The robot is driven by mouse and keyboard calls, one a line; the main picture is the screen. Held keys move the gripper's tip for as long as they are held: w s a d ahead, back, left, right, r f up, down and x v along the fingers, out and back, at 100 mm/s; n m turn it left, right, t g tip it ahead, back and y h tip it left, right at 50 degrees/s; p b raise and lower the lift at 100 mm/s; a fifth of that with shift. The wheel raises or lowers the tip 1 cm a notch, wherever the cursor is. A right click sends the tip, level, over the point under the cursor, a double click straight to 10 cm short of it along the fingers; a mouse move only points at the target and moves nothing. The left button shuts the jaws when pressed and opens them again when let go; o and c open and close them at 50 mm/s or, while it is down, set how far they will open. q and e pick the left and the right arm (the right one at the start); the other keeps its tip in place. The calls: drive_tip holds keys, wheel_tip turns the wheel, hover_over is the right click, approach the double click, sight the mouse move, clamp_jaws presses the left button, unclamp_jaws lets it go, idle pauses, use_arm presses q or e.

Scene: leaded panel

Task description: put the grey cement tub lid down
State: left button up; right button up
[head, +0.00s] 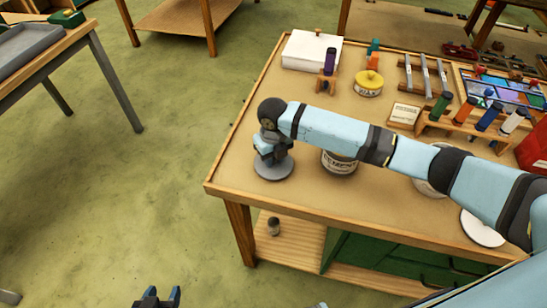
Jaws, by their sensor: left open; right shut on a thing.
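The grey cement tub lid (273,172) is a flat round disc near the left front corner of the workbench (232,178). My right gripper (272,158) is directly over it, pointing down and shut on it. I cannot tell whether the lid touches the bench top or hangs just above it. The cement tub (340,163), pale with a dark label, stands to the right of the lid. My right arm passes over it and hides its top. My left gripper (163,297) is open and empty at the bottom edge, over the floor, away from the bench.
A yellow-lidded tub (369,83), a white box (311,51) and a purple bottle (329,62) stand farther back. A wooden rack of coloured bottles (462,128) is at the right. A white disc (482,228) lies at front right. The bench's left strip is bare behind the lid.

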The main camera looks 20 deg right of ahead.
drive_tip(key=shift+f, duration=0.5)
drive_tip(key=shift+f, duration=0.1)
drive_tip(key=o, duration=0.9)
wheel_tip(320, 180, up, 12)
drive_tip(key=shift+r, duration=0.15)
